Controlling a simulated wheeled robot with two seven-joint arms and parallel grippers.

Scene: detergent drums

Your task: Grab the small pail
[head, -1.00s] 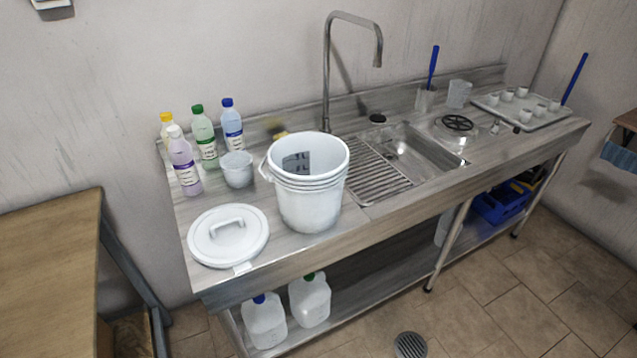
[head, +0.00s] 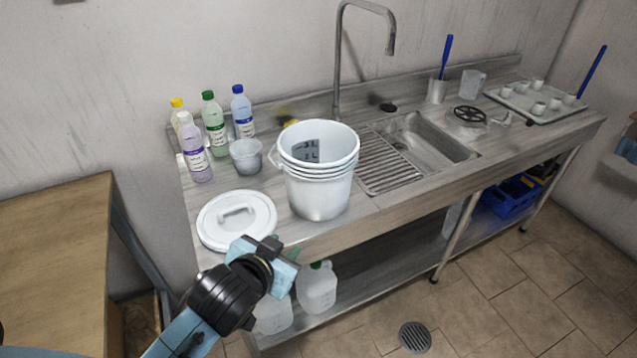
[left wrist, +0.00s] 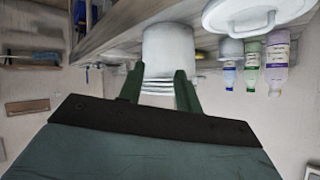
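A small, pale, translucent pail (head: 246,156) stands upright on the steel counter (head: 375,210), between the bottles and a stack of larger white buckets (head: 319,190). The left wrist view, which is upside down, shows the bucket stack (left wrist: 168,50) and the small pail (left wrist: 231,48) beside it. My left gripper (head: 264,258) is in front of the counter's front edge, near the white lid (head: 236,218), apart from the pail. Its two fingers (left wrist: 159,86) stand apart with nothing held; the bucket stack shows beyond the gap. My right gripper is out of view.
Several bottles (head: 216,130) stand behind and left of the pail. A sink (head: 432,145) with a tall tap (head: 338,70) lies to the right, then a tray of cups (head: 535,102). Jugs (head: 317,288) stand on the lower shelf. A wooden table (head: 55,260) is at the left.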

